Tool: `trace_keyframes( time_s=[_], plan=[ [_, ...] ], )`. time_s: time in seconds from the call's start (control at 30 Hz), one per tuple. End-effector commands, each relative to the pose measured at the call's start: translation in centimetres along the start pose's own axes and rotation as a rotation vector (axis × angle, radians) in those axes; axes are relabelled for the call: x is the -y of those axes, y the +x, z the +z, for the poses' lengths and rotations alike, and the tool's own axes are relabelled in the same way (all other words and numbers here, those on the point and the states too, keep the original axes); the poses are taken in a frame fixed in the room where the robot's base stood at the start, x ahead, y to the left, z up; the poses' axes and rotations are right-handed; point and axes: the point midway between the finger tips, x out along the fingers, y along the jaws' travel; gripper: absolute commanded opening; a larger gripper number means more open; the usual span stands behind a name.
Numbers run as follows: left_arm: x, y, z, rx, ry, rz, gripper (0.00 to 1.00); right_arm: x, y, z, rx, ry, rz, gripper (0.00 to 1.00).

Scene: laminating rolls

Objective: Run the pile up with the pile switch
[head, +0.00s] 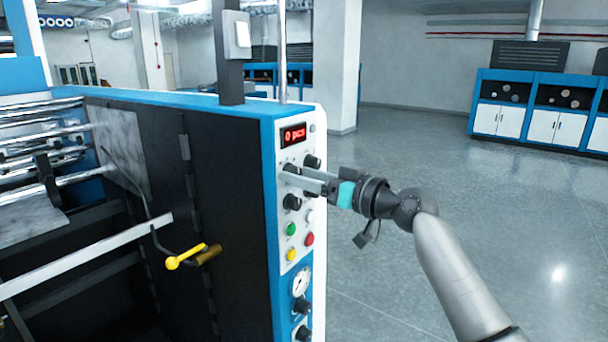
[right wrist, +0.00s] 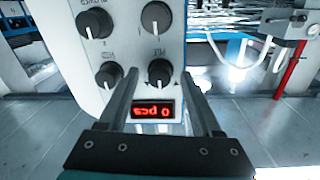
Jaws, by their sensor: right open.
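The control panel (head: 297,217) is on the end of the blue and white machine. In the right wrist view, a black knob (right wrist: 159,72) beside the red display (right wrist: 152,111) has a blurred label that seems to read PILE, and I take it for the pile switch. My right gripper (head: 294,181) is open at the panel's upper knobs. In the right wrist view its two fingers (right wrist: 161,72) lie on either side of that knob; I cannot tell whether they touch it. In the head view the fingers partly cover the knob. My left gripper is not in view.
Other knobs (head: 312,161) sit close by on the panel, with a green button (head: 291,229) and a red button (head: 309,239) below. A yellow-handled lever (head: 186,256) juts from the machine's dark side. Open floor (head: 420,190) lies to the right.

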Motion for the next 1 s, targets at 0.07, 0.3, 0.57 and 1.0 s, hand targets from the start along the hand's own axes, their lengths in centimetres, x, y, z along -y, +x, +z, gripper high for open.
trace_keyframes(
  time_s=[0.07, 0.3, 0.57, 1.0],
  plan=[
    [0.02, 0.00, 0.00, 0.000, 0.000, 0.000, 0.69, 0.00, 0.03, 0.01, 0.000, 0.000, 0.000, 0.66],
    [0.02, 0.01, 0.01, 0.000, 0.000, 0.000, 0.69, 0.01, 0.00, 0.01, 0.000, 0.000, 0.000, 0.54],
    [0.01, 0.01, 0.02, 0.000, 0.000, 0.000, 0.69, 0.00, -0.01, 0.00, 0.000, 0.001, 0.000, 0.24],
    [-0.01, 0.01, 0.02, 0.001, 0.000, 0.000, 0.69, -0.02, -0.03, 0.01, 0.000, 0.001, 0.000, 0.00]
  ],
)
